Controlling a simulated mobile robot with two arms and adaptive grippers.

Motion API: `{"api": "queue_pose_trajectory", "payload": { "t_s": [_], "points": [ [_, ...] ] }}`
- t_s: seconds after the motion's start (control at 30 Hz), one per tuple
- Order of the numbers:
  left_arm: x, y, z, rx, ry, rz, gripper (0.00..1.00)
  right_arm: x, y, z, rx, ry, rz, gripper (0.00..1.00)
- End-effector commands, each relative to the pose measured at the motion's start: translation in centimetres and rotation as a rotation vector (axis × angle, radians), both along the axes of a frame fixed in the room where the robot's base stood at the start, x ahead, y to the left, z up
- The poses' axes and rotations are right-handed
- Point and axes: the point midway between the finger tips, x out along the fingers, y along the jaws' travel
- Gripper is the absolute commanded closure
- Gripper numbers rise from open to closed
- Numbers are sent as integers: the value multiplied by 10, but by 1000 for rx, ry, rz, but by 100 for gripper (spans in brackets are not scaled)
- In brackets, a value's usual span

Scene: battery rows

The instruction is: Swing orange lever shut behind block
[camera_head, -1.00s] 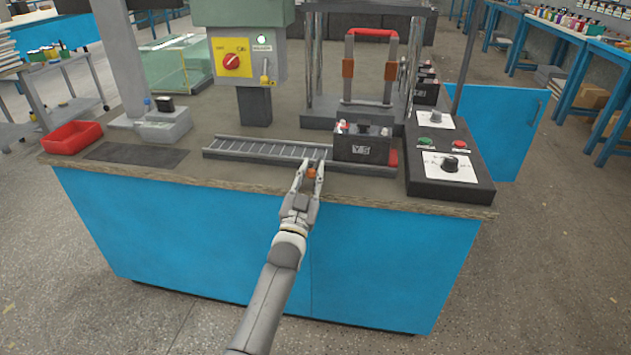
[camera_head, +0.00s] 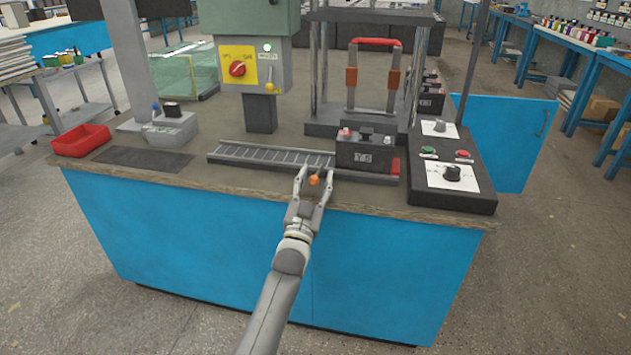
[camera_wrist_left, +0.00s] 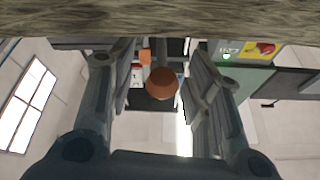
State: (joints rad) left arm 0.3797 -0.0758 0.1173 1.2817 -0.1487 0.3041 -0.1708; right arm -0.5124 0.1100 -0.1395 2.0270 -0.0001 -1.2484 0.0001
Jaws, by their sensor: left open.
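The orange lever's round knob (camera_head: 314,180) shows at the bench's front edge, just in front of the roller track. In the left wrist view the knob (camera_wrist_left: 160,83) sits between the two fingers, with a gap on each side. My left gripper (camera_head: 315,176) is open around it, its fingers pointing toward the bench. The lever's arm and pivot are hidden or too small to make out. The black block (camera_head: 362,156), with a red and a grey terminal on top, stands upright at the track's right end, right of the gripper. My right gripper is out of view.
The roller track (camera_head: 250,156) runs left from the block. A control box (camera_head: 451,199) with knobs and buttons stands to the right. A press frame with a red-topped handle (camera_head: 375,42) stands behind the block. A red tray (camera_head: 82,140) is at the far left.

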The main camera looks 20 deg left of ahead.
Motion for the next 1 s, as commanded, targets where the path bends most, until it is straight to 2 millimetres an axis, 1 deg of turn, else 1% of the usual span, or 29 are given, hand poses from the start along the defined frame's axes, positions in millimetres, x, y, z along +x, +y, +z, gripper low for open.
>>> {"api": "queue_pose_trajectory", "payload": {
  "t_s": [0.13,0.23,0.5,0.7,0.83,1.0],
  "points": [
    [-6,0,-4,0,2,0,55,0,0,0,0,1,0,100],
    [-18,-1,-9,0,3,0,55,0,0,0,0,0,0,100],
    [-66,-5,-29,0,4,0,55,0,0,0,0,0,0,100],
    [-96,-8,-40,-1,3,-1,55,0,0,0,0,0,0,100],
    [-106,-9,-44,-1,1,-1,55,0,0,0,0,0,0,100],
    [-111,-9,-45,-1,0,-1,55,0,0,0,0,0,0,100]
  ]
}}
